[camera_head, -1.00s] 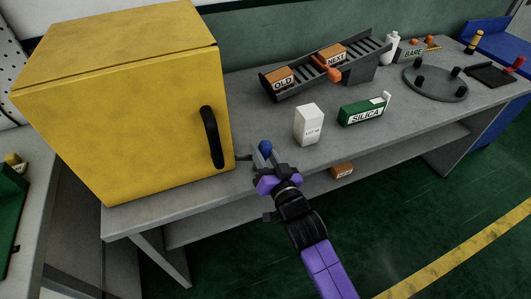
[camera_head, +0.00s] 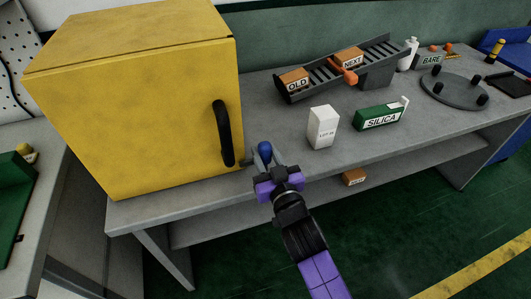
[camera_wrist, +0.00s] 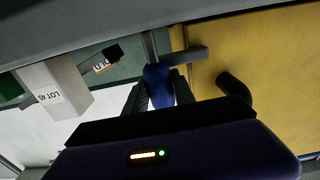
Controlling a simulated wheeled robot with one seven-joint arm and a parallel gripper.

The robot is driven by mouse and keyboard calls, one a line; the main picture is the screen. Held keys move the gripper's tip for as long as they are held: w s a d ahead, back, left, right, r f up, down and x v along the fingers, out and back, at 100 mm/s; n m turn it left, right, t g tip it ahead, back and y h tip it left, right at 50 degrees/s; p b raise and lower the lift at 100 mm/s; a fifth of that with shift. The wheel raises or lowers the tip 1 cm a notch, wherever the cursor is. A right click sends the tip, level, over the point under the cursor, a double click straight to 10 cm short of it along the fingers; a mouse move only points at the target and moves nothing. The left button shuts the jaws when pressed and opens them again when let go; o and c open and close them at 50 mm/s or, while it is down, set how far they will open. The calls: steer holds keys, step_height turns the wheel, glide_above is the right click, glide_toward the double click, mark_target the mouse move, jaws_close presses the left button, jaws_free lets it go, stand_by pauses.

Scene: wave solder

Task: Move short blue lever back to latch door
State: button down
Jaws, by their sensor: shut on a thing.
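The short blue lever (camera_head: 265,150) is at the right side of the yellow cabinet, near the bottom of its door. It has a blue knob on a grey arm. My gripper (camera_head: 268,168) is at the lever, beside the cabinet's front right corner. In the wrist view the blue knob (camera_wrist: 158,85) sits between the two dark fingers, and the gripper (camera_wrist: 160,95) is shut on it. The yellow cabinet door (camera_head: 150,125) looks closed, with a black handle (camera_head: 224,134) just left of the lever. The lever's pivot is partly hidden.
A white carton (camera_head: 323,128) and a green SILICA box (camera_head: 381,116) stand on the bench right of my gripper. A sloped rack (camera_head: 375,70) with orange-brown boxes and a round dark plate (camera_head: 454,89) are farther back. An orange-brown box (camera_head: 354,177) lies on the lower shelf.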

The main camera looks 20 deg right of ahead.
steer(key=c, duration=1)
jaws_free()
steer(key=shift+c, duration=0.2)
steer(key=shift+s, duration=0.1)
steer(key=s, duration=0.7)
steer(key=shift+s, duration=0.35)
steer(key=s+d+r+g+p, duration=0.1)
steer(key=s+d, duration=0.1)
steer(key=s, duration=1.6)
steer(key=s+d+r+g+p, duration=0.2)
steer(key=s, duration=1.5)
steer(key=shift+s, duration=0.4)
